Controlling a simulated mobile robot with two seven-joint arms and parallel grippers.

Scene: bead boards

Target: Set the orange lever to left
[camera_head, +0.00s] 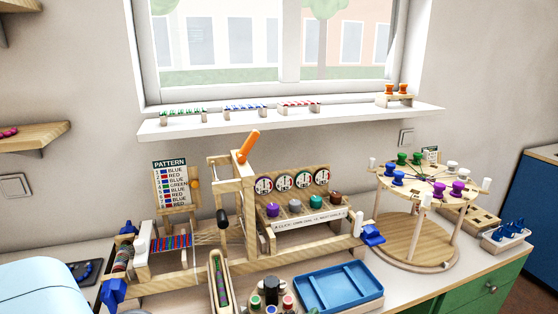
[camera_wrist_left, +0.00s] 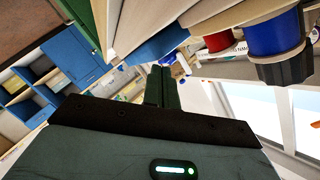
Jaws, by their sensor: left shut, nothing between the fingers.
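The orange lever (camera_head: 248,146) sits on top of the upright post of a wooden loom-like frame (camera_head: 249,215). Its handle tilts up and to the right in the head view. My left gripper (camera_wrist_left: 162,72) shows in the left wrist view, with its dark fingers shut together and nothing between them. The lever cannot be made out in the left wrist view. Neither gripper shows in the head view, so I cannot tell how far the left one is from the lever.
A pattern card (camera_head: 174,185) stands left of the post. Dials (camera_head: 284,181) and coloured knobs are to its right. A round wooden stand (camera_head: 415,245) is farther right. A blue tray (camera_head: 340,287) lies in front. A white shelf (camera_head: 290,122) runs behind, above the lever.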

